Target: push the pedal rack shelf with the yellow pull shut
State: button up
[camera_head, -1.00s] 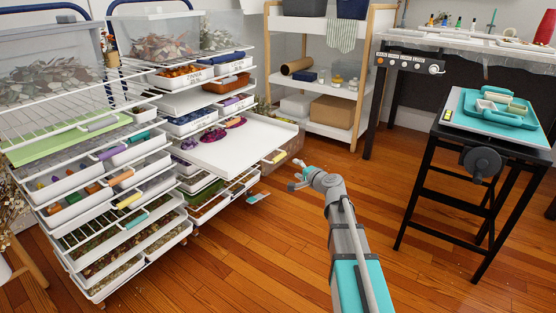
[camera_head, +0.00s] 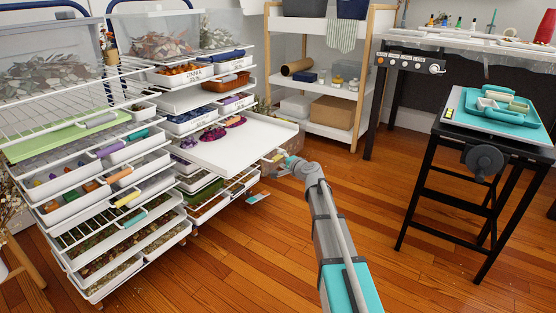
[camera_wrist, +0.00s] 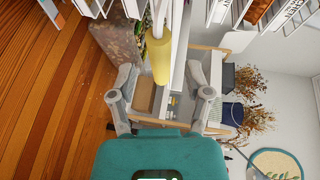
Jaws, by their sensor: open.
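The pulled-out white shelf (camera_head: 255,138) juts from the right-hand rack, with several purple pieces (camera_head: 213,134) towards its inner end. Its yellow pull (camera_head: 280,156) is on the front edge, partly hidden by my gripper in the head view. My gripper (camera_head: 283,165) is at the front of this shelf. In the wrist view the yellow pull (camera_wrist: 160,62) lies ahead, between the two spread fingers of my open gripper (camera_wrist: 161,75). Nothing is held. I cannot tell whether a finger touches the pull.
The left rack (camera_head: 75,165) holds several trays with coloured pulls, one of them pale yellow (camera_head: 127,200). A shelving unit (camera_head: 318,88) with boxes stands behind. A black stand (camera_head: 415,180) with a teal tray is at right. The wooden floor between is clear.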

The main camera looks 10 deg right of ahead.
aim_at(278, 157)
jog(key=shift+x, duration=1.6)
grip_shut()
